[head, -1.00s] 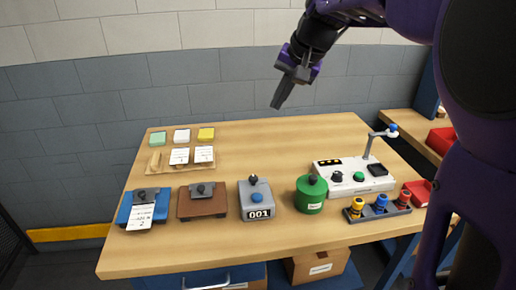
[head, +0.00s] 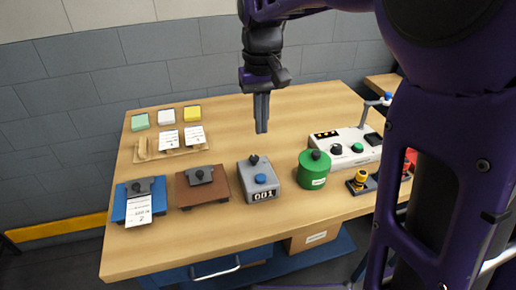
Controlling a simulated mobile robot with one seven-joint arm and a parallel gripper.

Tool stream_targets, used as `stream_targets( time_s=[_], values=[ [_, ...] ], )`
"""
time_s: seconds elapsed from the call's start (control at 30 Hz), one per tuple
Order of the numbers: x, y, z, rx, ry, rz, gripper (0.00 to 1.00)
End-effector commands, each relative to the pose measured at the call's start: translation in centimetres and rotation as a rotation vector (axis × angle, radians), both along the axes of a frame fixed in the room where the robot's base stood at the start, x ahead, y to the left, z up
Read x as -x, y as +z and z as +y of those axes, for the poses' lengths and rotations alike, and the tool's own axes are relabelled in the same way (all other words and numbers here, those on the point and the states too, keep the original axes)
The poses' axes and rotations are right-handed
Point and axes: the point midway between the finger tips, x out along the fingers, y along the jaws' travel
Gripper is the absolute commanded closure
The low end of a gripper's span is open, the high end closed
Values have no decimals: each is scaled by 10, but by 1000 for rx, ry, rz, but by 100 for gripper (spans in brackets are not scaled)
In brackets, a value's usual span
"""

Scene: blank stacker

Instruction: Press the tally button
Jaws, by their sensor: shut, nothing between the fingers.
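The tally counter (head: 259,181) is a grey box on the table's front half, with a display reading 001 on its front face. Its round blue button (head: 261,179) sits on top, with a dark knob (head: 254,160) behind it. My gripper (head: 262,130) is shut and empty, pointing down. In the head view it shows above and behind the counter, apart from it. Nothing hides the button.
A brown block (head: 203,187) and a blue clipboard-like base (head: 138,201) with a paper tag stand left of the counter. A green canister (head: 313,169) stands close on its right, then a white control panel (head: 350,147). Coloured pads (head: 166,118) lie at the back left.

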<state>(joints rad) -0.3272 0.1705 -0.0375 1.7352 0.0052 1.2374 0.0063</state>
Motion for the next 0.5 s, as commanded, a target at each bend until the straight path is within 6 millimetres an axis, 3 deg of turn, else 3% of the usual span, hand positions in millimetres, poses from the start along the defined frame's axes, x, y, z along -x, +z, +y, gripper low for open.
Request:
stream_targets(
  time_s=[0.27, 0.5],
  values=[
    [0, -3, 0, -1, -1, 0, 100],
    [0, -36, 0, 0, -2, 4, 100]
  ],
)
